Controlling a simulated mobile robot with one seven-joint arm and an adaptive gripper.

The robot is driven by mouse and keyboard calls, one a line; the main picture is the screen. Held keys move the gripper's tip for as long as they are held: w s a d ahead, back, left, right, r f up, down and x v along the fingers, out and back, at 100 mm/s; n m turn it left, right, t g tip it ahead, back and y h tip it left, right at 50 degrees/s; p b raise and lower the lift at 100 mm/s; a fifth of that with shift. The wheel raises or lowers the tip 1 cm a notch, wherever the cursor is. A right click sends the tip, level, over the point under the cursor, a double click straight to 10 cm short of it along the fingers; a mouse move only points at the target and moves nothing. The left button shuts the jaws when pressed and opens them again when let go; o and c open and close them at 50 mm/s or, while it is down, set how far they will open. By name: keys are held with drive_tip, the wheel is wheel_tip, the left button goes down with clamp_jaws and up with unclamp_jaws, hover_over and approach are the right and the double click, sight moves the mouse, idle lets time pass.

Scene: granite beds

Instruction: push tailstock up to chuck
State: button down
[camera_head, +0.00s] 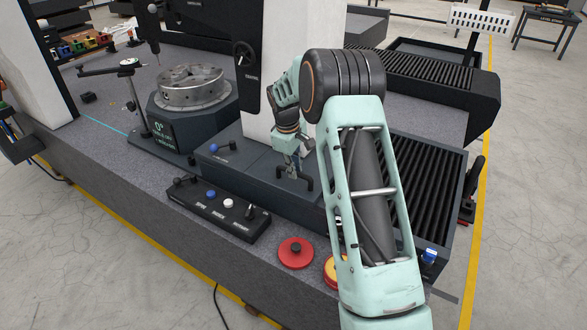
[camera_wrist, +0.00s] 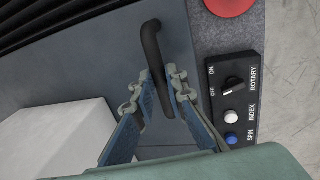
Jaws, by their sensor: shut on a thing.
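The chuck (camera_head: 192,84) is a round grey metal disc with jaws, lying on a dark block with teal lettering. To its right is the tailstock, a white column (camera_head: 290,35) on a dark blue-grey base (camera_head: 232,166). In the wrist view the column (camera_wrist: 58,140) is a pale block at lower left. A black bar handle (camera_wrist: 152,45) stands on the base. My gripper (camera_head: 294,172) is shut on this handle; in the wrist view its fingers (camera_wrist: 161,85) lie on both sides of the bar. I cannot tell how wide the gap between base and chuck block is.
A control box (camera_head: 217,208) with a blue button, a white button and a rotary switch sits in front of the base. A red button (camera_head: 296,252) is beside it. Black bellows (camera_head: 427,175) cover the bed at right. A dial indicator stand (camera_head: 130,70) is left of the chuck.

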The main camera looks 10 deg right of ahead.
drive_tip(key=shift+w+a+r, duration=0.25)
drive_tip(key=shift+w, duration=0.05)
drive_tip(key=c, duration=1.9)
unclamp_jaws()
drive_tip(key=shift+f, duration=0.15)
drive_tip(key=shift+c, duration=0.2)
drive_tip(key=shift+s, duration=0.1)
wheel_tip(320, 180, up, 12)
drive_tip(key=s+a, duration=0.1)
drive_tip(key=shift+s+a, duration=0.3)
drive_tip(key=shift+s, duration=0.05)
drive_tip(key=shift+f, duration=0.1)
